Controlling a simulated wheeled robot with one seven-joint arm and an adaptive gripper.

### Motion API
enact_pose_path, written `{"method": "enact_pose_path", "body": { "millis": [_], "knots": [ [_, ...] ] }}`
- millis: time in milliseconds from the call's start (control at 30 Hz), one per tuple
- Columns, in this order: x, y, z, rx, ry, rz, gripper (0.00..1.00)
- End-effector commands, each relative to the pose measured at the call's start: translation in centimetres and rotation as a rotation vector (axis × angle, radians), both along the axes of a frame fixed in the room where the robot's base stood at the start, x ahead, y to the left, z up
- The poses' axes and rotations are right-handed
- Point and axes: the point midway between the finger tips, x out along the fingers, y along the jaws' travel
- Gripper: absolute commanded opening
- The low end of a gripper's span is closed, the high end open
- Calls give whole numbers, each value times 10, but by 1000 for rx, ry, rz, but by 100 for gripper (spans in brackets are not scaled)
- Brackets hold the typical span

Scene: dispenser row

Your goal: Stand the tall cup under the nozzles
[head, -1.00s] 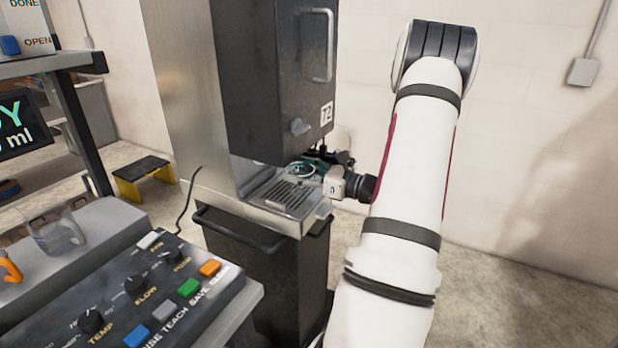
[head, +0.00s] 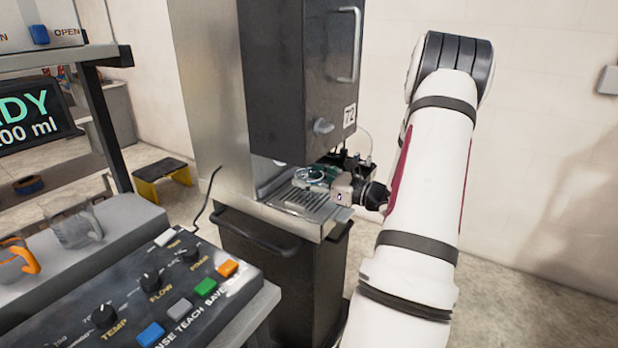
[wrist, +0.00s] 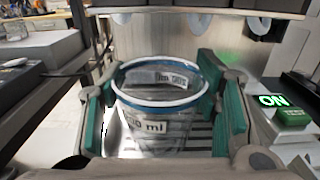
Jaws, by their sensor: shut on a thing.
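A clear cup (wrist: 155,125) with a blue rim and a white label ending in "0 ml" stands upright between the teal fingers of my gripper (wrist: 160,92) in the wrist view. The gripper is shut on its sides. In the head view my gripper (head: 327,172) and the cup (head: 309,175) are over the slotted drip tray (head: 297,207), under the dark dispenser housing. Nozzles (wrist: 195,22) hang along the top of the wrist view, beyond the cup. The cup's base is partly hidden, so I cannot tell if it touches the tray.
A dark dispenser housing (head: 300,80) marked 72 overhangs the tray. A green "ON" button (wrist: 292,117) is close right of the gripper. A control panel (head: 150,290), a glass jug (head: 72,225) and an orange-handled jug (head: 18,262) are at the left. A yellow-black stool (head: 162,180) stands behind.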

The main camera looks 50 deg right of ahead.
Motion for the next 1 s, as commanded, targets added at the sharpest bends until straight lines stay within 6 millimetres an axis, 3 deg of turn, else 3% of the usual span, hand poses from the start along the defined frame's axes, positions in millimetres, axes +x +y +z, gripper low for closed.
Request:
{"method": "enact_pose_path", "body": {
  "millis": [800,833,900,933,1000],
  "knots": [
    [0,0,-12,1,0,0,37],
    [0,0,-12,0,0,0,58],
    [0,0,-12,0,0,0,74],
    [0,0,-12,0,0,0,80],
    [0,0,-12,0,0,0,80]
  ]
}}
